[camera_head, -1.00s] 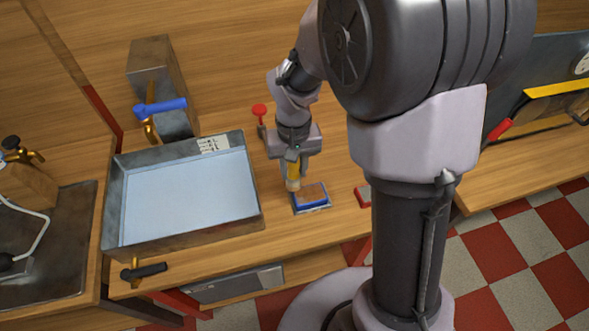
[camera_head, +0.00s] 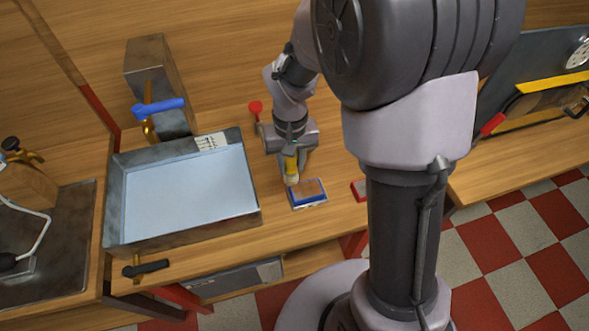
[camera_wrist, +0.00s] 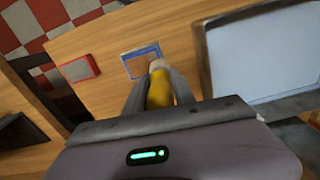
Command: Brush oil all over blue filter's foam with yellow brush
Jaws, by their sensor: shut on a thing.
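My gripper (camera_head: 290,166) is shut on the yellow brush (camera_head: 291,168), which points down with its pale bristle end lowest. In the wrist view the brush (camera_wrist: 159,92) sits between the two fingers, bristles toward the filter. The blue filter (camera_head: 308,196) lies flat on the wooden counter, a blue frame around brown foam. It also shows in the wrist view (camera_wrist: 128,62). The bristle end is at the filter's left edge in the head view and overlaps its near edge in the wrist view. I cannot tell whether it touches the foam.
A metal basin (camera_head: 113,205) with a pale blue inside stands left of the filter, under a blue-handled tap (camera_head: 158,107). A red-topped item (camera_head: 256,108) is behind my gripper. A red-framed block (camera_head: 359,189) lies right of the filter near the counter's edge.

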